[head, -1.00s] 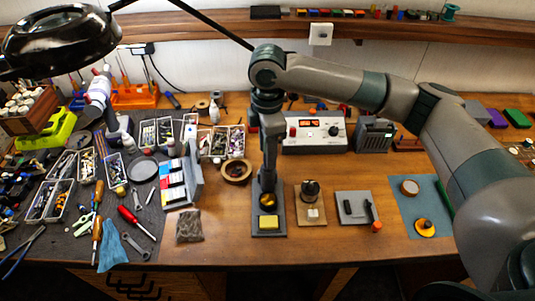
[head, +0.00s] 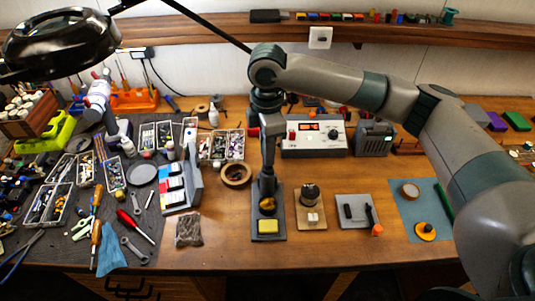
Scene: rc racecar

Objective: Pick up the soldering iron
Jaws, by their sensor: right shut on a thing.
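A soldering stand (head: 269,236) with a yellow sponge (head: 268,226) and a round brass-coloured part (head: 267,204) stands near the front middle of the bench. My right gripper (head: 267,186) reaches straight down over the back of this stand. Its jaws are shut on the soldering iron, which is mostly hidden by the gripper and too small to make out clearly. I cannot tell whether the iron is clear of the stand. My left gripper is not in view.
A soldering station (head: 314,136) with a red display stands behind. A small brown plate (head: 311,222) and a grey plate (head: 356,211) lie right of the stand. A tape roll (head: 236,174) and a brown bag (head: 188,230) lie left. The bench front is mostly clear.

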